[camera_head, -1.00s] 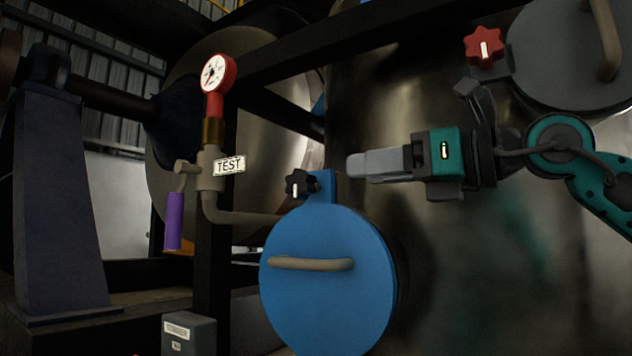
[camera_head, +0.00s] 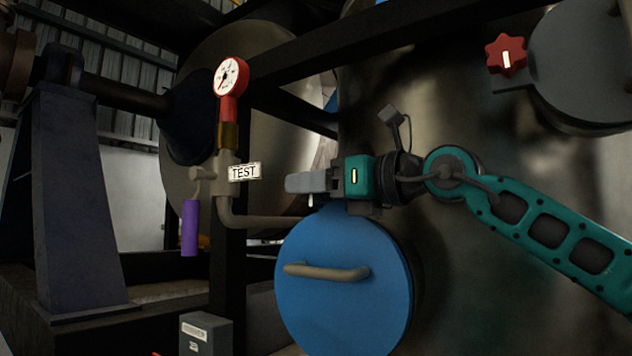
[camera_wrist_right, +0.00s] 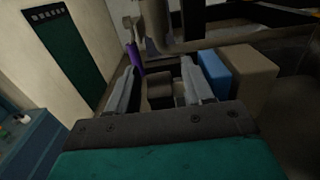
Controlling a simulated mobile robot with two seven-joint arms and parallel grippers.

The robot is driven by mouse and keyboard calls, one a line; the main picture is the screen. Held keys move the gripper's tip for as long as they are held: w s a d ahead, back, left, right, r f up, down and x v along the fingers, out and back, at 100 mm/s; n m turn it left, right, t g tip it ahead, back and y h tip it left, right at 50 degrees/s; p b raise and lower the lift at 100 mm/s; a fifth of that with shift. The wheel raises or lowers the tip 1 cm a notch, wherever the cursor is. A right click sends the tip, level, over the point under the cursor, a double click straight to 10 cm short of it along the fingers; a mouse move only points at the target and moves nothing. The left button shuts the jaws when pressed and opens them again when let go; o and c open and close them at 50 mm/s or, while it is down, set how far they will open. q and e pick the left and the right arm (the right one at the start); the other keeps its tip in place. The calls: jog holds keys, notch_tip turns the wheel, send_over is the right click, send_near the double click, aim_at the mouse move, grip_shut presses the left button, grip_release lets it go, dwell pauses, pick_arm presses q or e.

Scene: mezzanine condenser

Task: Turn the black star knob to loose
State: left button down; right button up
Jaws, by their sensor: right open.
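The black star knob sits at the top of the blue round cover (camera_head: 345,290). In the head view my right gripper is in front of it, and only a small pale mark of the knob (camera_head: 310,201) shows just below the fingers. My right gripper (camera_head: 292,182) points left, level with the knob. In the right wrist view the fingers of the gripper (camera_wrist_right: 158,78) are apart, with dark shapes between them; I cannot tell whether one is the knob. I cannot see contact. My left gripper is not in view.
A red gauge (camera_head: 231,77), a TEST tag (camera_head: 244,172) and a purple handle (camera_head: 190,228) are on the pipe to the left. The blue cover has a tan bar handle (camera_head: 326,272). A red star knob (camera_head: 506,55) is at upper right. A dark beam crosses above.

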jog(key=shift+c, duration=0.9)
grip_shut()
jog(key=shift+r+h, duration=0.1)
jog(key=shift+h, duration=0.2)
jog(key=shift+g+p, duration=0.3)
jog(key=shift+p, duration=0.05)
jog(key=shift+a+r+g+h, duration=0.1)
jog(key=shift+g+h, duration=0.3)
jog(key=shift+h, duration=0.3)
jog(key=shift+w+a+f+g+h, duration=0.1)
jog(key=shift+g+h, duration=0.5)
jog(key=shift+h, duration=0.25)
jog(key=shift+w+a+f+g+h, duration=0.1)
jog(key=shift+g+h, duration=0.5)
jog(key=shift+h, duration=0.25)
